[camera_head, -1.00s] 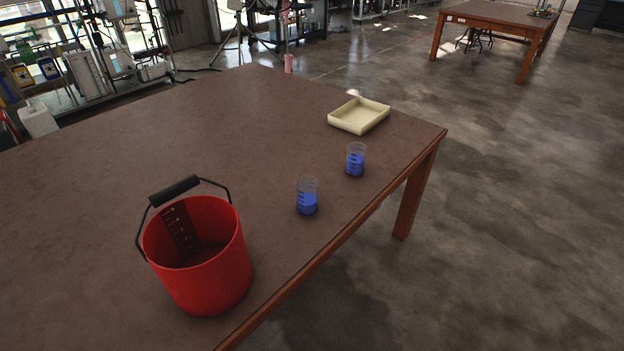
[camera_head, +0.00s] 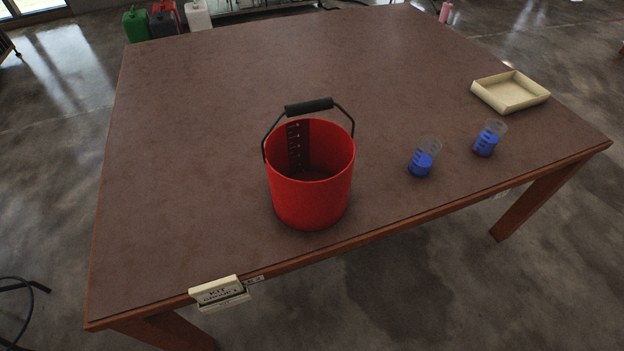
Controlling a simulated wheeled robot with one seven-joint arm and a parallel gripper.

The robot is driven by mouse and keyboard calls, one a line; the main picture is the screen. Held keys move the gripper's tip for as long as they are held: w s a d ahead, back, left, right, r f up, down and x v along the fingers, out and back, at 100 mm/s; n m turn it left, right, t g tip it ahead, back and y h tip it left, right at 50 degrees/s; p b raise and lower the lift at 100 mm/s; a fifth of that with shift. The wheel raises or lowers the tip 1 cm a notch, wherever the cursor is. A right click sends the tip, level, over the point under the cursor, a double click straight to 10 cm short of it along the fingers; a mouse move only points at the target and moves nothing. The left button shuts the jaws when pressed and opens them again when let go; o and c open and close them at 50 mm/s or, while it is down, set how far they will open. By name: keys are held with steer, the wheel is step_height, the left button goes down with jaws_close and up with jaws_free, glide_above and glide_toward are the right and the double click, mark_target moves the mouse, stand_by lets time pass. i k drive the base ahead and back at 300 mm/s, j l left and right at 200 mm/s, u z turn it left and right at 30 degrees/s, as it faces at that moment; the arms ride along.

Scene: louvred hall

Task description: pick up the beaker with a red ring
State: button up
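Two small clear beakers with blue contents stand upright on the brown table (camera_head: 210,110), near its front edge at the right. The left beaker (camera_head: 422,160) shows only blue and clear parts. The right beaker (camera_head: 488,140) has a faint reddish tint low near its base; it is too small to tell surely whether this is a red ring. The two beakers stand apart from each other. My gripper is not in view.
A red bucket (camera_head: 310,195) with a raised black handle stands left of the beakers. A shallow cream tray (camera_head: 510,108) lies behind the right beaker. A small sign (camera_head: 218,292) is on the table's front edge. The table's left and back are clear.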

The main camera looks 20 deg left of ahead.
mark_target(489, 138)
steer(key=i+j+u, duration=0.1)
steer(key=i+u, duration=0.25)
steer(key=i, duration=0.5)
steer(key=i+l+u, duration=0.1)
steer(key=i+u, duration=0.3)
steer(key=i, duration=0.5)
